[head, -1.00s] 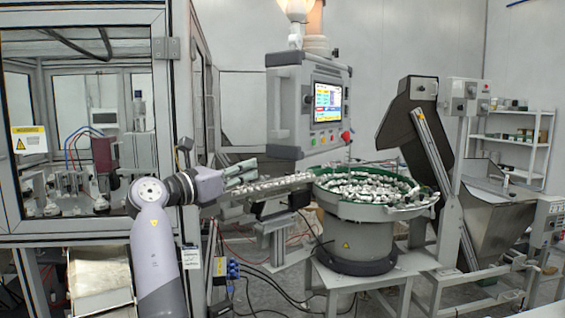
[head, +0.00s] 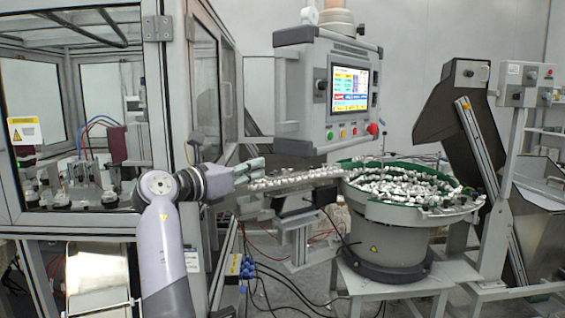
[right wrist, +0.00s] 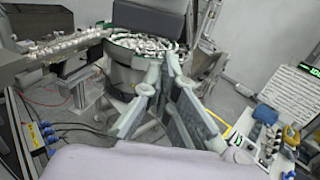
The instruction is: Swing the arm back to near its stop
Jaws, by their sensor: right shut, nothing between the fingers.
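A grey control panel (head: 331,88) with a lit screen, coloured buttons and a red stop button hangs from an overhead mount at upper centre. Its support arm is mostly cut off by the top edge. My right gripper (head: 249,168) is shut and empty, below and left of the panel, beside the left end of the linear feed track (head: 300,177). It appears apart from the panel. In the right wrist view the right gripper (right wrist: 164,66) points toward the feeder bowl. My left gripper is out of view.
The round bowl feeder (head: 388,215) full of small parts stands at right of centre. A framed glass enclosure (head: 158,90) fills the left. A dark inclined hopper conveyor (head: 452,95) stands at right. Cables (head: 285,280) lie on the floor below the track.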

